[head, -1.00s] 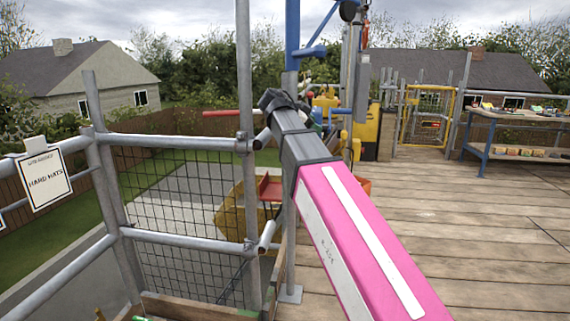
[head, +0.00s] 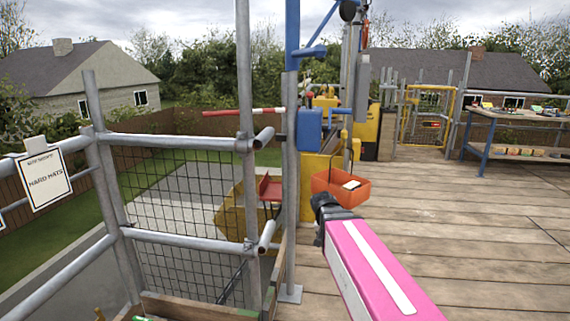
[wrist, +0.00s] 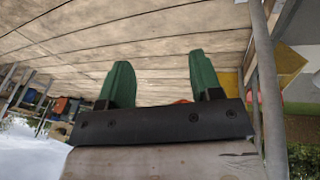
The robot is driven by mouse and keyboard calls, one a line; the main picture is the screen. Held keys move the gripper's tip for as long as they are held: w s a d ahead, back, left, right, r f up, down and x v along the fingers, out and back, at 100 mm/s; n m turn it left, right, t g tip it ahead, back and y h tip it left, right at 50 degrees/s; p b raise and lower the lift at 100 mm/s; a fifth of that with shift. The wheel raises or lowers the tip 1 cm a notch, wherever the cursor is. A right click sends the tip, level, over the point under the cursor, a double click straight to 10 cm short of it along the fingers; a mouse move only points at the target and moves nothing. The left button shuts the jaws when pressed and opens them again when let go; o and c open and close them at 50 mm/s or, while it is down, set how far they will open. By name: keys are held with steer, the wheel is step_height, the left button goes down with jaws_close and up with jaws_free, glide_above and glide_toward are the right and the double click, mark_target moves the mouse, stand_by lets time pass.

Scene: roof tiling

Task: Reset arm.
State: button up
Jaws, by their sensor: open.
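My gripper (wrist: 162,82) shows in the wrist view with two green fingers spread well apart. Nothing is between them; behind them are deck planks. In the head view my pink arm reaches in from the lower right and ends in a dark part just below an orange basket (head: 341,190). The gripper's fingers cannot be made out in the head view. The wrist view looks upside down, with the deck at the top and the sky at the lower left.
Metal guard rails (head: 180,142) with netting stand at the left, bearing a "HARD HATS" sign (head: 46,179). A yellow and blue hoist stands behind the basket. A workbench (head: 505,115) with items stands at the far right. The plank deck (head: 470,220) is clear at the right.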

steer(key=s+d+f+n+g+y, duration=0.1)
steer(key=s+f+n+y, duration=0.2)
steer(key=s+f, duration=0.6)
step_height(320, 180, down, 3)
steer(key=shift+s+d+r+n+g, duration=0.15)
steer(key=shift+n+g, duration=0.15)
steer(key=shift+n, duration=0.1)
